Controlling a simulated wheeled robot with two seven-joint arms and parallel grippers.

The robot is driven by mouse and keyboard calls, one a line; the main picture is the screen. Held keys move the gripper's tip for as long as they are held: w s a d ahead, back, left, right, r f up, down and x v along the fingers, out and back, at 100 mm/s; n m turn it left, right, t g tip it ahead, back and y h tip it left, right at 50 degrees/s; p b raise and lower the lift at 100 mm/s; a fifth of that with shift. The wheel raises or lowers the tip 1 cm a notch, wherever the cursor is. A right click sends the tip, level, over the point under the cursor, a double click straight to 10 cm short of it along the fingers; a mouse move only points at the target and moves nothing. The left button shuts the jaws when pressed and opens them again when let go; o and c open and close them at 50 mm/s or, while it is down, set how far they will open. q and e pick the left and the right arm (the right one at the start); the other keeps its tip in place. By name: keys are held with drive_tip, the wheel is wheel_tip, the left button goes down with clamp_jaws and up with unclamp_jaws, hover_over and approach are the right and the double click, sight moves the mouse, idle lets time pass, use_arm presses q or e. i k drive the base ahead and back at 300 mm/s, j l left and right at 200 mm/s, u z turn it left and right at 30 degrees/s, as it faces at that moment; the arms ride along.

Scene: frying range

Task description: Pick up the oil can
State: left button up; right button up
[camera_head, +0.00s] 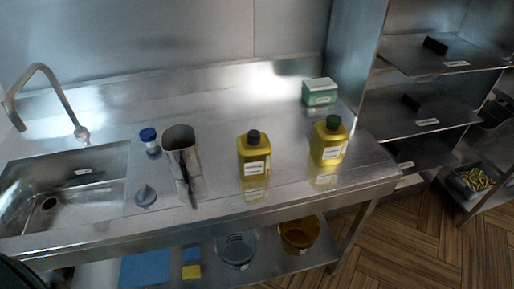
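Two yellow bottles stand upright on the steel counter (222,206), and either could be the oil can. One yellow bottle with a black cap (254,158) is in the middle of the head view, near the counter's front edge. The other yellow bottle with a green cap (328,143) stands to its right, near the counter's right end. Both have white labels and stand apart from each other. Neither of my grippers shows in the view.
A green-white box (319,92) sits behind the right bottle. Metal shelves (440,58) rise at the right.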

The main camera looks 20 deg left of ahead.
sight(254, 148)
drive_tip(key=k+l, duration=0.15)
drive_tip(key=l, duration=0.2)
drive_tip(key=k+l, duration=0.1)
drive_tip(key=l, duration=0.25)
drive_tip(key=k+l+u, duration=0.1)
drive_tip(key=l, duration=0.3)
drive_tip(key=k+l, duration=0.15)
drive_tip(key=l, duration=0.2)
drive_tip(key=k+l, duration=0.15)
drive_tip(key=l, duration=0.2)
drive_tip(key=u, duration=0.05)
